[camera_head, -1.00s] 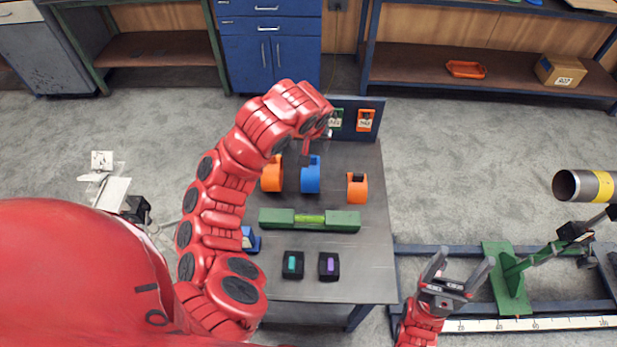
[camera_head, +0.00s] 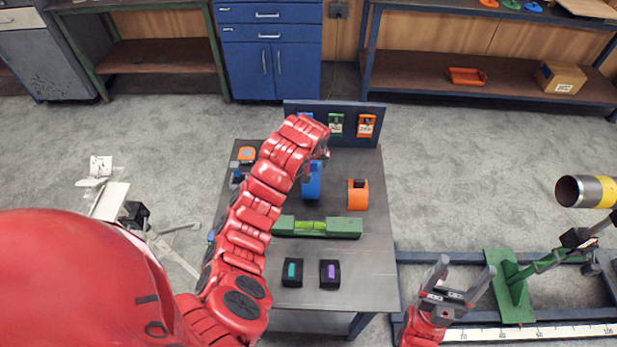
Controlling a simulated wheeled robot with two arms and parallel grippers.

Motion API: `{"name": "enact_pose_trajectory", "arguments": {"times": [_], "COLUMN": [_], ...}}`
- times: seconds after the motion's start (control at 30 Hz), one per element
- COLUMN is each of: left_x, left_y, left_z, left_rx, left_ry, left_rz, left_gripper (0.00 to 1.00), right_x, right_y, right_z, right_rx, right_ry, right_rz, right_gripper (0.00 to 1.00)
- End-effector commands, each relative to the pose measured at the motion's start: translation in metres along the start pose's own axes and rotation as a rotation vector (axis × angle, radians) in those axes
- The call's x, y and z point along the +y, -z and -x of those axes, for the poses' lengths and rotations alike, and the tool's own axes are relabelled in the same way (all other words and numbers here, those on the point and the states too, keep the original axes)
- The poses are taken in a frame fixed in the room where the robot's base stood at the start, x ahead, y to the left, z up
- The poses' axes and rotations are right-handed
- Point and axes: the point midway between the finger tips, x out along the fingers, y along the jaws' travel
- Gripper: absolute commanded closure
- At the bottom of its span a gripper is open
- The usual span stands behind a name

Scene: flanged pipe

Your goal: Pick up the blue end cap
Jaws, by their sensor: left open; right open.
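A blue rounded piece (camera_head: 312,184) stands on the grey table and looks like the blue end cap, though its type is hard to confirm. A smaller blue item (camera_head: 305,117) hangs on the upright board behind.
An orange piece (camera_head: 358,195) stands to the right on the table, and another orange item (camera_head: 247,155) is at the back left. A green level (camera_head: 335,228) lies in front. A steel pipe (camera_head: 585,191) with a yellow band is at the right.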

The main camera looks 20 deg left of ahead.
Motion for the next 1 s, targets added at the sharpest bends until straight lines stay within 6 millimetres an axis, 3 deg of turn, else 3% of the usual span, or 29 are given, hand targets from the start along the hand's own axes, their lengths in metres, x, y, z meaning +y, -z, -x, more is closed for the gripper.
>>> {"name": "enact_pose_trajectory", "arguments": {"times": [0.3, 0.77, 1.0], "left_x": [-0.0002, -0.0002, -0.0002], "left_y": [0.0, -0.0003, -0.0002], "left_z": [-0.0038, -0.0039, -0.0038], "left_rx": [0.002, 0.001, 0.001], "left_ry": [0.0, 0.0, 0.0], "left_rz": [0.0, 0.0, 0.0], "left_gripper": [0.17, 1.0, 1.0], "right_x": [0.0, 0.0, 0.0], "right_y": [0.0002, 0.0001, 0.0001], "right_z": [-0.0011, -0.001, -0.001], "right_rx": [0.0, 0.0, 0.0], "right_ry": [0.0, 0.0, 0.0], "right_rz": [0.0, 0.0, 0.0], "right_gripper": [0.26, 0.26, 0.26]}}
